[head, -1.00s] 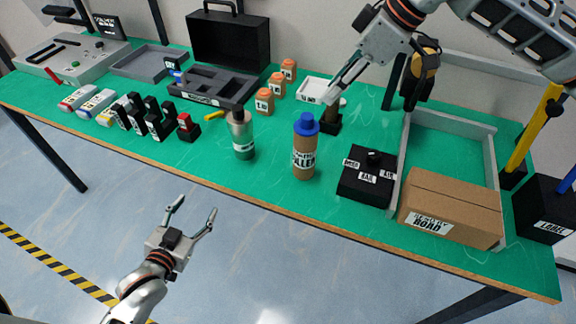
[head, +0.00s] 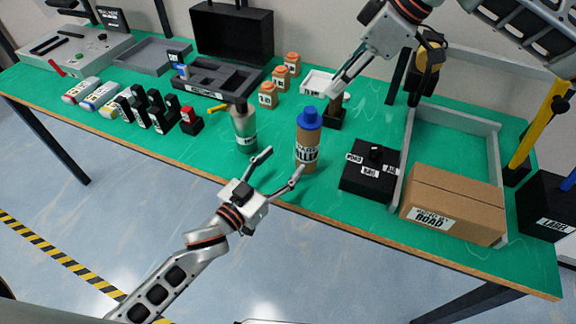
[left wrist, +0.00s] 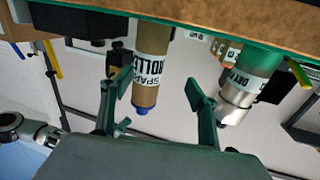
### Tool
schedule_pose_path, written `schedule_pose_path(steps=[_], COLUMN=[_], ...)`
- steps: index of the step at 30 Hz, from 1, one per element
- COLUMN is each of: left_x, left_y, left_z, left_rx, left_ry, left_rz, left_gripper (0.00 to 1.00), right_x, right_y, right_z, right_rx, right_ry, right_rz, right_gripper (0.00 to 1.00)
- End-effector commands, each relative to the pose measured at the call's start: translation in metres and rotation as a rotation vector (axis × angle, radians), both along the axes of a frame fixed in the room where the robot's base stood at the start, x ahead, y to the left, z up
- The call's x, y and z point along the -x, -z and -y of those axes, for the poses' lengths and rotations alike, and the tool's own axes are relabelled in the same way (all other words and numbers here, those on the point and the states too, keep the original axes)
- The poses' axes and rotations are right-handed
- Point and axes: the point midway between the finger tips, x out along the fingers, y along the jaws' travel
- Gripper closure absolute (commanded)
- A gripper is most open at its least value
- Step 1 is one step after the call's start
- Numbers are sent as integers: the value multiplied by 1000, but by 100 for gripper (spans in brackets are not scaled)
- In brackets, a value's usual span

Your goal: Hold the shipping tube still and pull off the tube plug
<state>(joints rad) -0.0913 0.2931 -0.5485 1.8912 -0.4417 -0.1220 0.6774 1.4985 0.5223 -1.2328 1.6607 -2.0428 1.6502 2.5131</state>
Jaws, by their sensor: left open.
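The shipping tube (head: 306,138) is a brown cardboard cylinder with a white label, standing upright near the table's front edge. The blue tube plug (head: 309,117) sits in its top. In the left wrist view the tube (left wrist: 153,45) appears upside down with its plug (left wrist: 142,109) toward the bottom. My left gripper (head: 281,166) is open and empty, in front and to the left of the tube. In the wrist view the tube shows between its fingers, beyond them. My right gripper (head: 332,96) hangs above and behind the tube, apart from the plug; its finger opening is unclear.
A silver and green canister (head: 244,128) stands left of the tube. A black box with a knob (head: 370,178) and a cardboard box (head: 453,203) are to the right. A dark holder (head: 334,117) stands behind. Bare green table lies between tube and black box.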

Motion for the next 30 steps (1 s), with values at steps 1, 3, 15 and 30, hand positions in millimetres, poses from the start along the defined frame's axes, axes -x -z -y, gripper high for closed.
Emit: schedule_pose_path(steps=[1,3,15,30], left_x=[2,4,-34,-59], left_y=[-1,0,-1,0], left_z=[8,16,45,62], left_rx=[6,14,19,18], left_ry=[18,33,40,40], left_rz=[-2,-6,-6,-9], left_gripper=[40,40,40,40], right_x=[0,0,0,0], right_y=[0,0,0,0], right_z=[0,0,0,0], right_rx=[0,0,0,0], right_ry=[0,0,0,0], right_rz=[0,0,0,0], right_gripper=[72,72,72,72])
